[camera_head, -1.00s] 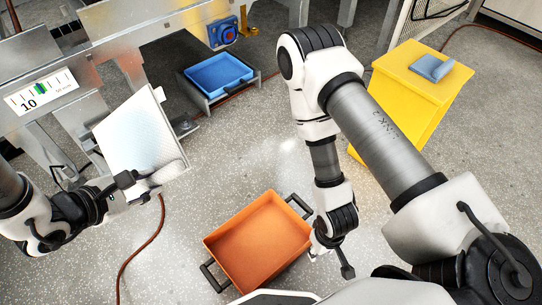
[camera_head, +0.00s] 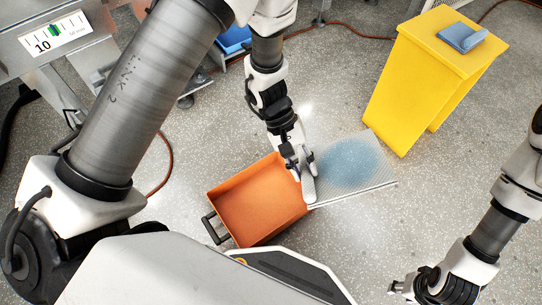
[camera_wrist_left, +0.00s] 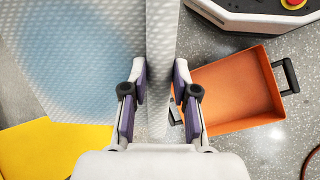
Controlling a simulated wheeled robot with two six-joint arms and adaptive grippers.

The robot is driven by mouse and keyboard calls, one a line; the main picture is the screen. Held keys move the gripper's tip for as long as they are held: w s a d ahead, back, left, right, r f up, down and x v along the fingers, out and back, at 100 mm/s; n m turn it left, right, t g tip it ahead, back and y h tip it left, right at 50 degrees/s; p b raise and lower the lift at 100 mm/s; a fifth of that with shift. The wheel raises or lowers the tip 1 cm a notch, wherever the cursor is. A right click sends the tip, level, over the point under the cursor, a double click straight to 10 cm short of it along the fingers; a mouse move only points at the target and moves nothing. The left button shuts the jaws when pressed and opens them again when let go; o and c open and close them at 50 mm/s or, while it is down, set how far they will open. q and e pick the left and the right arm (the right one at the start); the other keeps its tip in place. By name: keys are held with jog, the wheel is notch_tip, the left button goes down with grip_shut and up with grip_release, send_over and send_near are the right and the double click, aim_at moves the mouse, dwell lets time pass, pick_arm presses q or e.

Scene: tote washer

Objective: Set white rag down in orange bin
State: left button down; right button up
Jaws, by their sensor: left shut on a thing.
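The white rag (camera_head: 383,178) is a flat, textured sheet with a large blue patch. In the head view it lies to the right of the orange bin (camera_head: 258,205), its left edge by the bin's right rim. My left gripper (camera_head: 304,178) is shut on the rag's edge, at the bin's upper right side. In the left wrist view the rag (camera_wrist_left: 85,45) hangs from my left gripper (camera_wrist_left: 160,88), and the empty orange bin (camera_wrist_left: 235,88) is on the right. My right gripper (camera_head: 402,290) is at the lower right, away from both; its jaws are too small to read.
A blue bin (camera_head: 233,40) is partly hidden behind my left arm. A red-brown cable (camera_head: 163,165) lies on the floor. Speckled floor is clear around the lower right.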

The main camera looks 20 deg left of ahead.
pick_arm(q)
jog(key=w+a+f+m+g+y+b, duration=0.1)
jog(key=a+f+m+g+y+b, duration=0.1)
jog(key=a+f+m+y, duration=0.65)
jog(key=w+a+f+m+t, duration=0.2)
jog(key=w+a+f+m, duration=0.1)
jog(key=w+f+m, duration=0.2)
jog(key=w+a+f+m+t+b, duration=0.1)
jog(key=w+a+f+m+t, duration=0.1)
jog(key=w+f+m, duration=0.3)
notch_tip(320, 180, down, 5)
jog(key=a+m, duration=0.1)
jog(key=m, duration=0.3)
jog(key=shift+w+a+t, duration=0.3)
jog(key=shift+w+a, duration=0.05)
jog(key=shift+f+m, duration=0.1)
jog(key=shift+m, duration=0.15)
notch_tip(320, 180, down, 7)
jog(key=b, duration=0.4)
jog(key=shift+d, duration=0.1)
